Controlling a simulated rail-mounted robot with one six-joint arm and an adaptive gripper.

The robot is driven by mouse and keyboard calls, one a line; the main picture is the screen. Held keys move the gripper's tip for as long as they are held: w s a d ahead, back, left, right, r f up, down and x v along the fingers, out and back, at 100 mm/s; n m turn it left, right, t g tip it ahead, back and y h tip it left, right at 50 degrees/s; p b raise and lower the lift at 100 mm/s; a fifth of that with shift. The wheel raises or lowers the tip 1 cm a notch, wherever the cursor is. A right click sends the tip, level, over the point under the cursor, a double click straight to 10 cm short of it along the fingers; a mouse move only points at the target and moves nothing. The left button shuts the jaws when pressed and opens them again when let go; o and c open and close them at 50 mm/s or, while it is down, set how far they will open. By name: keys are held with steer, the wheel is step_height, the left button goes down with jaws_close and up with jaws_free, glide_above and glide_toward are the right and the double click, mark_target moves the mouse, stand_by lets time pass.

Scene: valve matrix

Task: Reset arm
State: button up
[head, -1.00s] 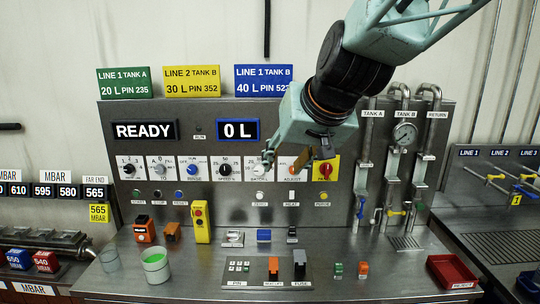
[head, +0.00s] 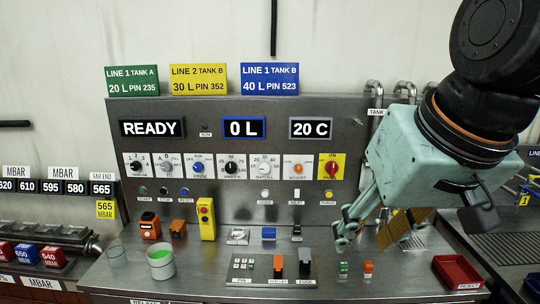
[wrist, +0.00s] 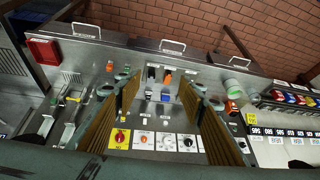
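My gripper (head: 368,238) is at the right of the head view, in front of the valve pipes and above the steel counter. Its mint-green body hides much of the pipework. In the wrist view its two ribbed fingers (wrist: 160,103) stand wide apart with nothing between them. Through the gap I see the control panel (wrist: 160,128) with its row of knobs, upside down. The panel's displays (head: 152,128) read READY, 0 L and 20 C.
A red tray (head: 456,270) is on the counter at the right. Small green and orange blocks (head: 368,268) lie near the gripper. The counter's middle has several switches.

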steer(key=s+d+f, duration=0.2)
steer(key=s, duration=0.4)
steer(key=s+d+f+g+h, duration=0.1)
steer(key=s+d+f, duration=0.1)
steer(key=s, duration=0.5)
steer(key=shift+s+d+m, duration=0.3)
steer(key=shift+d, duration=0.2)
steer(key=shift+r, duration=0.1)
